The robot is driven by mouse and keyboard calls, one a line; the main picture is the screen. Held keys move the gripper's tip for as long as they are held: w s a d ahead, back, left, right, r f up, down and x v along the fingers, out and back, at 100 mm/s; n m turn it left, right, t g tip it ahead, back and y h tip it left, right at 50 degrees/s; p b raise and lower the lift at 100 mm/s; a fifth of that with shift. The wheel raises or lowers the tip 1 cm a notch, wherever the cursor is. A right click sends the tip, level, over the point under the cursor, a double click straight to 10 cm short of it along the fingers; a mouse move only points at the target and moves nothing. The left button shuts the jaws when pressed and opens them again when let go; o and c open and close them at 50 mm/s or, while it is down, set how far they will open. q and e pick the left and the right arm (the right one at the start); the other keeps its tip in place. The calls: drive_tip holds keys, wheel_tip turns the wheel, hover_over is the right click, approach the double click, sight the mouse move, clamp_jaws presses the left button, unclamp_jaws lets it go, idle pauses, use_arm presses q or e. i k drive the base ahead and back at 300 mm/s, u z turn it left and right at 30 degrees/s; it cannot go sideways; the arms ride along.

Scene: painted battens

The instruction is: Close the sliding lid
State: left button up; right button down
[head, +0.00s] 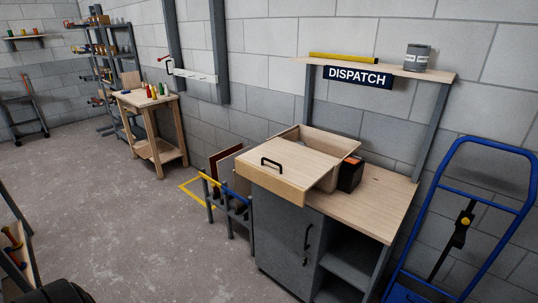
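A wooden box (328,142) stands on the workbench under the DISPATCH sign. Its flat wooden sliding lid (292,158) with a black handle (271,164) is drawn toward the front left and overhangs the bench's front left edge. The back part of the box is uncovered, and its inner wall shows there. How deep the box is and what lies in it cannot be made out. Neither of my grippers shows in the head view.
A black and orange object (350,175) stands right of the box. The bench top (375,203) is clear at the front right. A blue hand truck (447,215) stands at the right. A rack with panels (228,200) stands left of the bench. Open floor (120,225) lies left.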

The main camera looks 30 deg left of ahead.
sight(288, 169)
drive_tip(key=u, duration=1.15)
drive_tip(key=i, duration=0.35)
drive_tip(key=z, duration=1.45)
